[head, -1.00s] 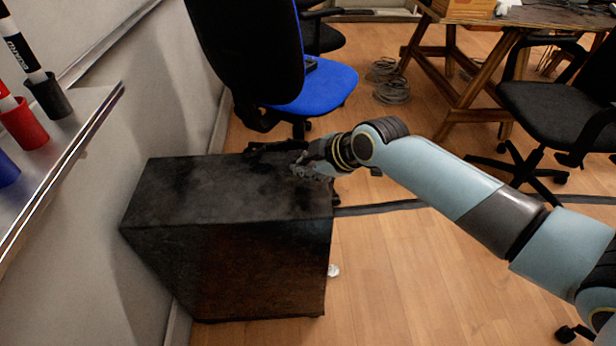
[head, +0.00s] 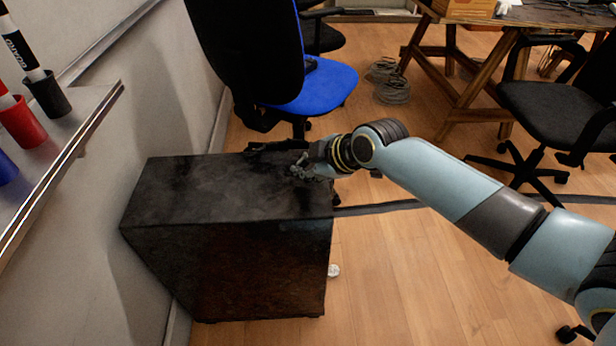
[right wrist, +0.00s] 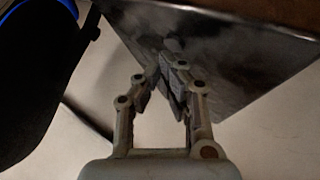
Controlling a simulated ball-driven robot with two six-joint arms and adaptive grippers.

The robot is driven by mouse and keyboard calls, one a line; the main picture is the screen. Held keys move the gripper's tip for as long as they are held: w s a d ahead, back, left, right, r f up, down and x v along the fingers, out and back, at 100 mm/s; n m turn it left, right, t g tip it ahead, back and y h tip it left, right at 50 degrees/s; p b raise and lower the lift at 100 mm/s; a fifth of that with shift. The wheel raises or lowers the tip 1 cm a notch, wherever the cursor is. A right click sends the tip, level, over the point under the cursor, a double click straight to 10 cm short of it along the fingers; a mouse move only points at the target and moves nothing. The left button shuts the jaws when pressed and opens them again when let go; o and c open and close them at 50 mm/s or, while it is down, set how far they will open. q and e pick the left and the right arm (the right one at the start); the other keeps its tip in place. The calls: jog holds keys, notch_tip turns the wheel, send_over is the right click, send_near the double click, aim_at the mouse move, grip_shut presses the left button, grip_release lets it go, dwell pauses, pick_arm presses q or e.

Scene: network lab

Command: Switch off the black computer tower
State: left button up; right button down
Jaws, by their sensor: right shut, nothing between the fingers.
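The black computer tower (head: 230,188) is a large dark box on the floor by the wall, with a scuffed top and a brownish near side. In the right wrist view its dark, shiny surface (right wrist: 225,45) fills the upper right. My right gripper (head: 296,172) is at the far right part of its top in the head view. In the right wrist view the gripper (right wrist: 160,68) has its fingertips close to the tower's surface; I cannot tell whether they touch. The gripper is shut and empty. I cannot make out a power button. My left gripper is not in view.
A blue and black office chair (head: 318,85) stands just behind the tower. A metal ledge (head: 75,125) with marker pens is at the left. A dark cable (head: 385,207) runs along the floor to the right. Open wooden floor (head: 400,270) lies right of the tower.

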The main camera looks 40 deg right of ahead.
jog(key=shift+f+b, duration=0.3)
jog(key=shift+f, duration=0.25)
dwell(0.5)
jog(key=shift+r, duration=0.1)
jog(key=shift+r+p, duration=0.7)
jog(key=shift+p, duration=0.1)
notch_tip(320, 180, up, 5)
jog(key=p, duration=0.4)
jog(key=shift+r+p, duration=0.1)
jog(key=shift+p, duration=0.3)
dwell(0.5)
